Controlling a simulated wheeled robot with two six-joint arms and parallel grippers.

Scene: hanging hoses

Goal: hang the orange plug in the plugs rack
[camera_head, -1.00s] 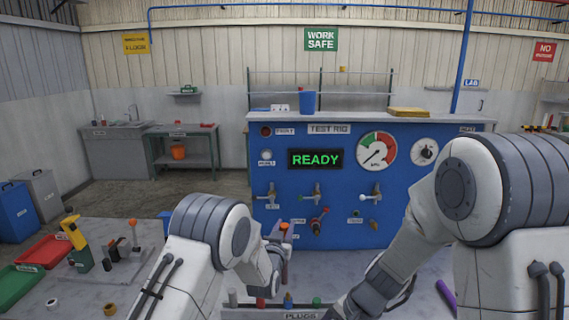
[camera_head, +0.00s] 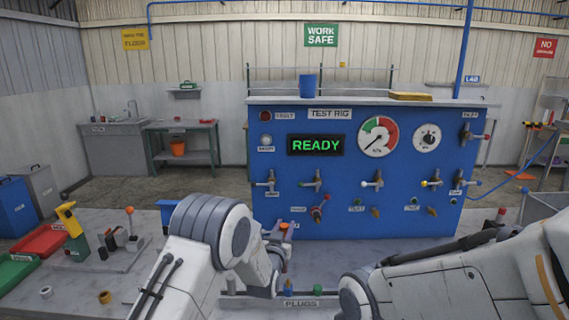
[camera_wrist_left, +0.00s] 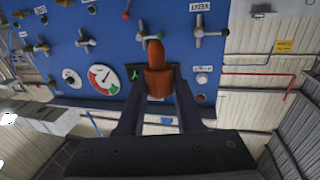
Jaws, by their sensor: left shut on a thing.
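My left gripper (camera_head: 284,236) is shut on the orange plug (camera_wrist_left: 158,72). In the left wrist view the plug stands upright in the picture between the two dark fingers, its rounded tip pointing away from the gripper. In the head view only a bit of orange shows at the fingertips, in front of the blue panel. The plugs rack (camera_head: 300,303) is at the bottom middle, below and nearer than the gripper. A blue plug (camera_head: 288,288) and a green plug (camera_head: 318,290) show at it. My left arm hides its left part. I cannot make out my right gripper.
The blue test rig (camera_head: 345,190) with valves and gauges stands behind the rack. On the left bench are a yellow and green tool (camera_head: 74,230), a red tray (camera_head: 42,240) and a green tray (camera_head: 18,268). My right arm crosses the lower right.

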